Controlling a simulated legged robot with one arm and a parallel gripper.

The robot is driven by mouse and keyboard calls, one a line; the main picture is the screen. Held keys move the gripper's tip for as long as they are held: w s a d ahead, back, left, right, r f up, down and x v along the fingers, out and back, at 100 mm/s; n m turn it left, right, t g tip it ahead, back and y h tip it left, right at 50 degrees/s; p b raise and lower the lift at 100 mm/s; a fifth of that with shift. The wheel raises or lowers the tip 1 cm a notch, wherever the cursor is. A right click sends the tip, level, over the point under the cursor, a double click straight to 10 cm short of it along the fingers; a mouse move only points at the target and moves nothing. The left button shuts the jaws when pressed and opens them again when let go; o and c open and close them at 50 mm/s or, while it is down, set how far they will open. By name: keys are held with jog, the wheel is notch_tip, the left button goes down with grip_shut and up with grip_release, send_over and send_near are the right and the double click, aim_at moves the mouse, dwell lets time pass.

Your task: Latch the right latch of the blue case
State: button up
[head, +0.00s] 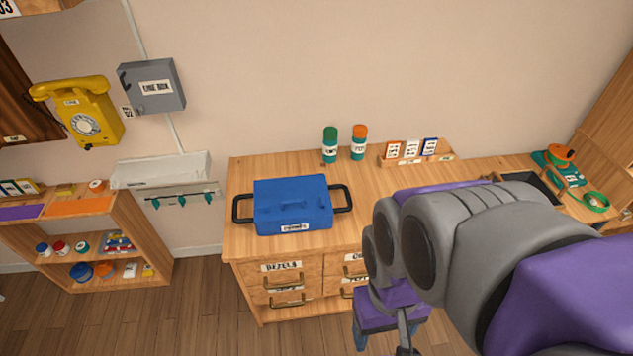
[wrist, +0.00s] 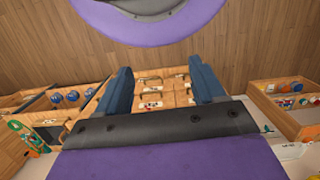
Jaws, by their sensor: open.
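The blue case (head: 292,204) sits closed on the wooden counter, with a black loop handle at each side and a small white label on its front. I cannot make out its right latch at this size. My gripper (head: 389,338) is in front of the counter, low and to the right of the case, apart from it. In the wrist view my gripper (wrist: 161,84) has its two blue fingers spread wide, with nothing between them but the drawer fronts beyond. The case is not clearly visible in the wrist view.
The counter (head: 245,180) has labelled drawers (head: 285,283) below. Two bottles (head: 345,144) and a card rack (head: 417,152) stand behind, toward the wall. A yellow dial phone (head: 82,112) and a grey fuse box (head: 152,87) hang on the wall. My arm covers the counter's right part.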

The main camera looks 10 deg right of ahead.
jog(key=shift+w, duration=0.15)
jog(key=shift+c, duration=0.7)
jog(key=w, duration=0.3)
jog(key=w+r, duration=0.1)
jog(key=w, duration=0.2)
jog(key=w+r, duration=0.1)
jog(key=w, duration=0.2)
jog(key=shift+d+b, duration=0.2)
jog(key=shift+b, duration=0.2)
jog(key=c, duration=0.4)
jog(key=t+b, duration=0.2)
jog(key=b, duration=0.1)
send_over(322, 200)
notch_tip(322, 200, down, 11)
notch_tip(322, 200, down, 17)
jog(key=b, duration=0.3)
jog(key=shift+r, duration=0.1)
grip_shut()
